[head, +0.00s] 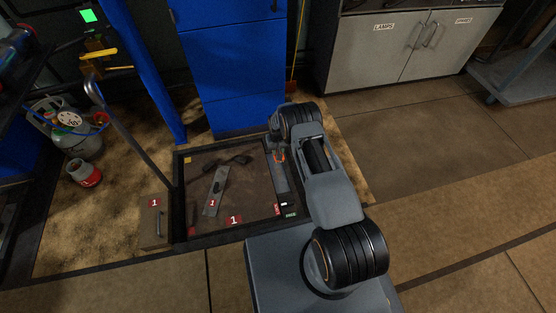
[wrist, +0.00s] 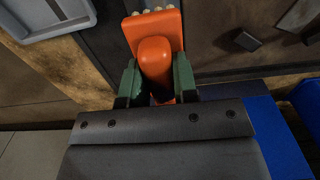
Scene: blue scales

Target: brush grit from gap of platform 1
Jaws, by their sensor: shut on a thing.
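Platform 1 (head: 250,184) is a brown plate with a red "1" label near its front edge, set in a dark frame on the floor. A dark gap (head: 178,190) runs between plate and frame. Grit in the gap is too small to make out. My gripper (wrist: 156,75) is shut on an orange brush (wrist: 155,55), its green fingers on either side of the handle. Pale bristle tufts show at the brush's far end. In the head view a bit of orange shows at my gripper (head: 280,157), over the platform's right edge; my arm hides part of that side.
A grey bar labelled "1" (head: 214,190) and a dark tool lie on the plate. A box labelled "1" (head: 154,225) and a slanted post (head: 130,135) stand left. Blue cabinets (head: 235,75) rise behind. Gas bottles (head: 85,173) stand far left. Floor at right is clear.

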